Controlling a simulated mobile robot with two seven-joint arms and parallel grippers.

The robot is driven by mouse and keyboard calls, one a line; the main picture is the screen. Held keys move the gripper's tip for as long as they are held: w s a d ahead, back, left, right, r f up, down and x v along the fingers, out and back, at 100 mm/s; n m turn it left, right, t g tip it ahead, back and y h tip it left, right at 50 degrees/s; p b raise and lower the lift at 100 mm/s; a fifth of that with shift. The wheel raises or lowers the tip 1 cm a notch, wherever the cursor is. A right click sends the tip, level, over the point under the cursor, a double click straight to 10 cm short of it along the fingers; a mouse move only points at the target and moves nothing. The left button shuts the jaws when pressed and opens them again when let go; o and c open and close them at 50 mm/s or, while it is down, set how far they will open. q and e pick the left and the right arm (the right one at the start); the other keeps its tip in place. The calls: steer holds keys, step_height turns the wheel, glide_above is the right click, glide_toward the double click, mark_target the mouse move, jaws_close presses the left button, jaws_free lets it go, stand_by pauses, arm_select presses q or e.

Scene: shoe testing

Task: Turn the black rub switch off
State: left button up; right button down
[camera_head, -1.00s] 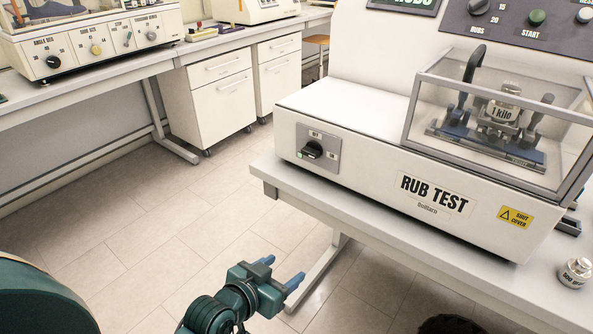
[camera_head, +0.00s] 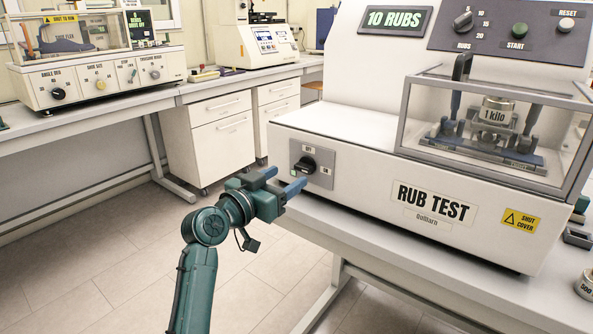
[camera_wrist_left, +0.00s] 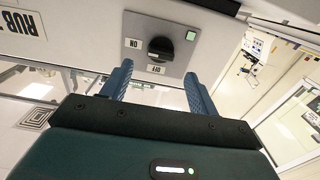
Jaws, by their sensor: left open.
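The black rub switch (camera_head: 305,165) is a rotary knob on a grey plate (camera_head: 323,180) at the left of the RUB TEST machine's front (camera_head: 370,205). OFF is printed above it and ON to its right; a small green light is lit at its lower left. The wrist view is upside down and shows the knob (camera_wrist_left: 160,48) just beyond and between the fingertips. Which label it points to is hard to tell. My left gripper (camera_head: 284,180) is open and empty, close in front of the switch and apart from it. My right gripper is out of view.
The machine's display (camera_head: 394,19) reads 10 RUBS. A clear cover (camera_head: 490,125) encloses a 1 kilo weight (camera_head: 496,112). The bench edge (camera_head: 375,245) runs below the switch. Another bench with a test machine (camera_head: 95,85) stands at the left. The floor between is clear.

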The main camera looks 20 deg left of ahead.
mark_target(301, 168)
arm_select(q)
steer(key=x, duration=0.5)
steer(key=c, duration=1)
